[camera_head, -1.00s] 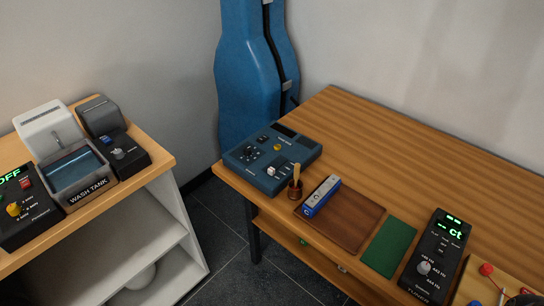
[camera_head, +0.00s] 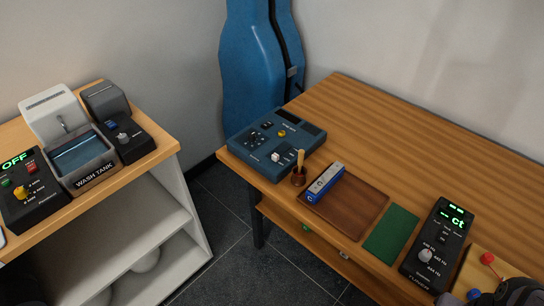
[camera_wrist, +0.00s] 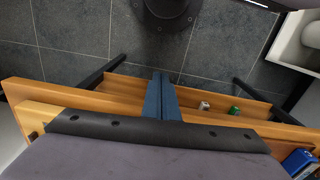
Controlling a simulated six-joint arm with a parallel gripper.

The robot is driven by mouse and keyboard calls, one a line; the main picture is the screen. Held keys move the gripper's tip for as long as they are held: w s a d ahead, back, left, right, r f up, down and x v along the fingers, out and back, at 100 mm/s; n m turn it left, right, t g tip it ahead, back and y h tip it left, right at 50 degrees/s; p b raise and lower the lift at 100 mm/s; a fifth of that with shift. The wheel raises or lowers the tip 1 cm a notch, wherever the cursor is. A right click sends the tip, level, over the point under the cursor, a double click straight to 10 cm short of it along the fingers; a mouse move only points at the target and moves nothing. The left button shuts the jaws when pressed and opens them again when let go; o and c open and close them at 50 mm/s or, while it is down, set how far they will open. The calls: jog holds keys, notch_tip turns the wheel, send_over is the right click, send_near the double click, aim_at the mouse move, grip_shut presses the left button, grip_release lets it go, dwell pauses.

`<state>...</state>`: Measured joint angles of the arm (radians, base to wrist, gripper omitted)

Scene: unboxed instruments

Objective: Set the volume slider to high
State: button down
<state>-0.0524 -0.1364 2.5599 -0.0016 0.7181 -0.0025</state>
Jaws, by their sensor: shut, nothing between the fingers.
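A dark blue control box (camera_head: 255,160) sits at the left end of the wooden table in the head view. It has a white slider knob (camera_head: 276,157) near its front edge, a yellow knob and several dark controls. Its labels are too small to read, so I cannot tell the slider's setting. My gripper (camera_wrist: 161,76) shows in the wrist view with its blue fingers together, shut and empty, above the table's edge. The control box is not clearly visible there. In the head view a dark part of my arm shows at the bottom right, far from the box.
Beside the box stand a brown cup (camera_head: 299,178) with a stick, a blue-and-silver harmonica (camera_head: 325,183) on a brown tray (camera_head: 364,214), a green cloth (camera_head: 390,233) and a black tuner (camera_head: 438,245). A wash tank (camera_head: 92,178) stands on the left shelf unit. The table's back is clear.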

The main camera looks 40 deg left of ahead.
jog(key=s+a+r+n+t+p, duration=0.1)
jog(key=s+a+n+p, duration=0.25)
jog(key=a+n, duration=0.9)
jog(key=s+a+r+n+t+p, duration=0.1)
jog(key=s+a+n+p, duration=0.25)
jog(key=a, duration=1.85)
jog(key=w+a+r+t+y, duration=0.2)
jog(key=w+a+r, duration=0.2)
jog(key=a, duration=0.4)
jog(key=w+a+r+t+y, duration=0.1)
jog(key=w+a+r+y, duration=0.1)
jog(key=w+a+r, duration=0.3)
jog(key=a+r, duration=0.1)
jog(key=a, duration=0.3)
jog(key=shift+w+a+r+t+y, duration=0.15)
jog(key=shift+r+t+y, duration=0.15)
jog(key=shift+t, duration=0.1)
jog(key=shift+f, duration=0.15)
